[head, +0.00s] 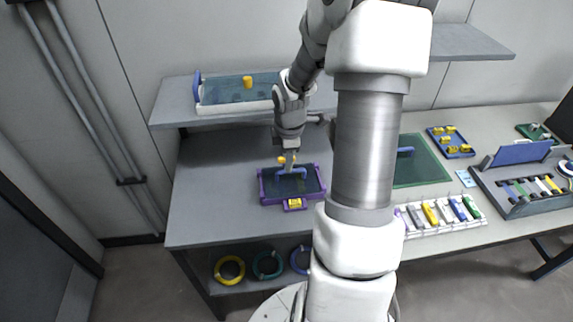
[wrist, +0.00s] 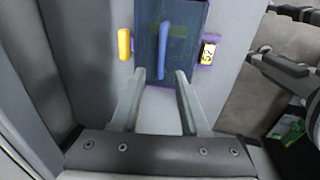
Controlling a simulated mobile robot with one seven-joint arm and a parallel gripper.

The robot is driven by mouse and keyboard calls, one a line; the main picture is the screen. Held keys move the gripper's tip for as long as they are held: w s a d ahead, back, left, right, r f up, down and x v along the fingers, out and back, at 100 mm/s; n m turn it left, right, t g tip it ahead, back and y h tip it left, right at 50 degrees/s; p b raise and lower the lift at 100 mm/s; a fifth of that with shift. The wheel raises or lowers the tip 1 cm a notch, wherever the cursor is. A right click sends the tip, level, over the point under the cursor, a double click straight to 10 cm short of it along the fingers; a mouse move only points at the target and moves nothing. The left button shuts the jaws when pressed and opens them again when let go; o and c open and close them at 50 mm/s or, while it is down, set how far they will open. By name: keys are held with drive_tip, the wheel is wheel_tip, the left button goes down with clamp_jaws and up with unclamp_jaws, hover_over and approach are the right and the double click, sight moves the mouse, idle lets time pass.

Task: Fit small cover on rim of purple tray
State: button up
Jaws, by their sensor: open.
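The purple tray (head: 264,199) stands on the left grey worktop, with a yellow numbered tag (head: 293,204) on its front. A dark blue translucent cover (head: 312,183) with a blue bar handle (head: 292,171) lies over the tray. I cannot tell whether its edges sit evenly on the rim. In the wrist view, the cover (wrist: 188,45) fills most of the tray outline, with purple showing at its edges. My gripper (wrist: 161,74) is open, and the near end of the handle (wrist: 164,45) shows between its fingertips. A yellow piece (wrist: 125,44) is beside the tray.
A white tray (head: 235,107) with a blue translucent top and yellow knob stands on the raised shelf (head: 172,103) behind. A green panel (head: 420,165), a rack of coloured pieces (head: 440,215) and a splicing unit (head: 520,185) are on the right. The worktop left of the purple tray is clear.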

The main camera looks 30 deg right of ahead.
drive_tip(key=r, duration=0.2)
drive_tip(key=s+r, duration=0.1)
drive_tip(key=r, duration=0.2)
drive_tip(key=shift+a+p, duration=0.2)
drive_tip(key=shift+p, duration=0.2)
